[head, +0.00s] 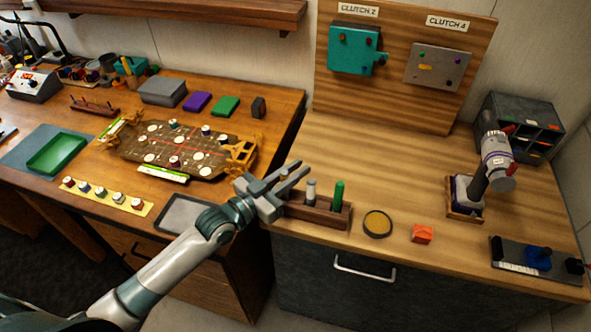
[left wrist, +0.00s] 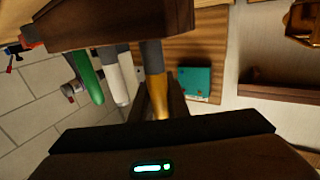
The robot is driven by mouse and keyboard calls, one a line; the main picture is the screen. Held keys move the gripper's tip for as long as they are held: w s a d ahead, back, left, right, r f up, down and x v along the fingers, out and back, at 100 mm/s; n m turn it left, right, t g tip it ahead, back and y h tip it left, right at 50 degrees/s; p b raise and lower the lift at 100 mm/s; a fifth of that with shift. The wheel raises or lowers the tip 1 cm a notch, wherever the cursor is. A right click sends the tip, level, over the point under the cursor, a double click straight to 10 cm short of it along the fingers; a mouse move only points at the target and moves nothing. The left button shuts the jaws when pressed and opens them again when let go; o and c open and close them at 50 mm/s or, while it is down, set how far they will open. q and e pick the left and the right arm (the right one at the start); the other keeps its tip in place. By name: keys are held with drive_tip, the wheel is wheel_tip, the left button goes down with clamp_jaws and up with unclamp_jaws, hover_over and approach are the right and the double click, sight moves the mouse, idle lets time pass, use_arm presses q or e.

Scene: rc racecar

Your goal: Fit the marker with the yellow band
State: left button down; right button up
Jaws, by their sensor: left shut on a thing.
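My left gripper (head: 296,172) is at the left end of a dark wooden rack (head: 330,217) on the right-hand bench. In the left wrist view, it is shut on a slim marker (left wrist: 158,85) with a grey part and an orange-yellow part. This marker's grey end meets the rack (left wrist: 115,18); I cannot tell how deep it sits. In the head view the fingers mostly hide it. A white-and-grey marker (head: 311,190) and a green marker (head: 338,195) stand upright in the rack beside it. My right gripper is not in view.
A brown board with white discs (head: 200,158) lies on the left bench, near a yellow strip of small posts (head: 104,195) and a grey tray (head: 190,213). A round yellow dish (head: 377,222) and an orange block (head: 421,233) lie right of the rack. Panels (head: 353,50) stand behind.

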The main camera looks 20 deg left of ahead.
use_arm(q)
drive_tip(key=shift+f, duration=0.4)
drive_tip(key=c, duration=1.6)
unclamp_jaws()
drive_tip(key=shift+c, duration=0.2)
drive_tip(key=shift+s+a+b, duration=0.1)
drive_tip(key=shift+s+b, duration=0.05)
drive_tip(key=shift+b, duration=0.15)
drive_tip(key=shift+s+a+f+b, duration=0.15)
drive_tip(key=shift+s+a+b, duration=0.2)
drive_tip(key=shift+s, duration=0.2)
drive_tip(key=b+v, duration=0.4)
drive_tip(key=v, duration=1.1)
drive_tip(key=shift+s+b, duration=0.3)
drive_tip(key=shift+b, duration=0.05)
drive_tip(key=shift+a, duration=0.15)
